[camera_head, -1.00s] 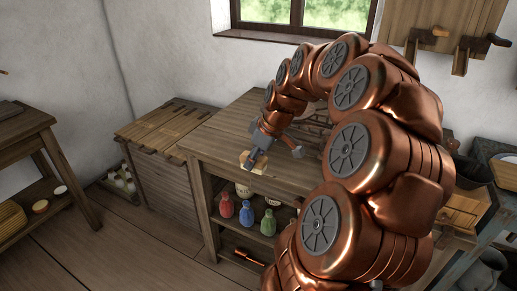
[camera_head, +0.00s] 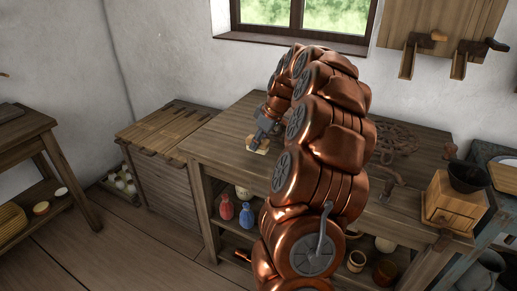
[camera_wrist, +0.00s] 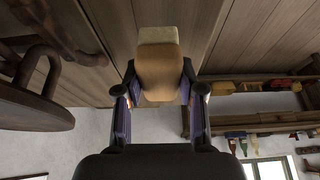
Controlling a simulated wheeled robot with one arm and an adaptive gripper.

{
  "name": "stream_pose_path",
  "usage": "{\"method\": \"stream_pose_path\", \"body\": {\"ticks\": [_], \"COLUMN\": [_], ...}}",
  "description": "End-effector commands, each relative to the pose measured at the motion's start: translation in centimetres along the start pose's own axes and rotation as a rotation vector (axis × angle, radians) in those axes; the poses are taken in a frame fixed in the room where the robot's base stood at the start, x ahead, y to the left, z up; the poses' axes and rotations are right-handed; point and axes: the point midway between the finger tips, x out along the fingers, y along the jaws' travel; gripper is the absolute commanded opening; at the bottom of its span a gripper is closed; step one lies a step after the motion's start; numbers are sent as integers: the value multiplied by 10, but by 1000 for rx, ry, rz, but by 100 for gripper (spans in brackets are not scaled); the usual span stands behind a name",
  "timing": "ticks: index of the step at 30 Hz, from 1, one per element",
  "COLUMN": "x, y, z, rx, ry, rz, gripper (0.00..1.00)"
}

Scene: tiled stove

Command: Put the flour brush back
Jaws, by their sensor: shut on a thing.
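The flour brush (camera_wrist: 158,68) is a tan wooden block with a paler end, seen close up in the wrist view. My gripper (camera_wrist: 160,78) is shut on it, one finger on each side. In the head view the brush (camera_head: 258,147) shows as a small pale piece at the tip of my gripper (camera_head: 259,142), over the left part of the wooden workbench (camera_head: 222,135). I cannot tell whether it touches the bench top. My arm hides part of the bench.
A box-shaped wooden mill (camera_head: 455,205) with a dark bowl stands at the bench's right. Dark ironwork (camera_head: 398,140) lies at the back. Red and blue bottles (camera_head: 236,212) stand on the shelf below. Wooden tools (camera_head: 470,55) hang on the wall. The bench's left top is clear.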

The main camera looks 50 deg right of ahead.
Motion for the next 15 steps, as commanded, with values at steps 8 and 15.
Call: {"method": "stream_pose_path", "body": {"ticks": [8, 15], "x": [13, 33], "y": [2, 2], "z": [5, 13], "rx": [0, -1], "ry": [-2, -1], "rz": [-3, -1], "gripper": [1, 1]}}
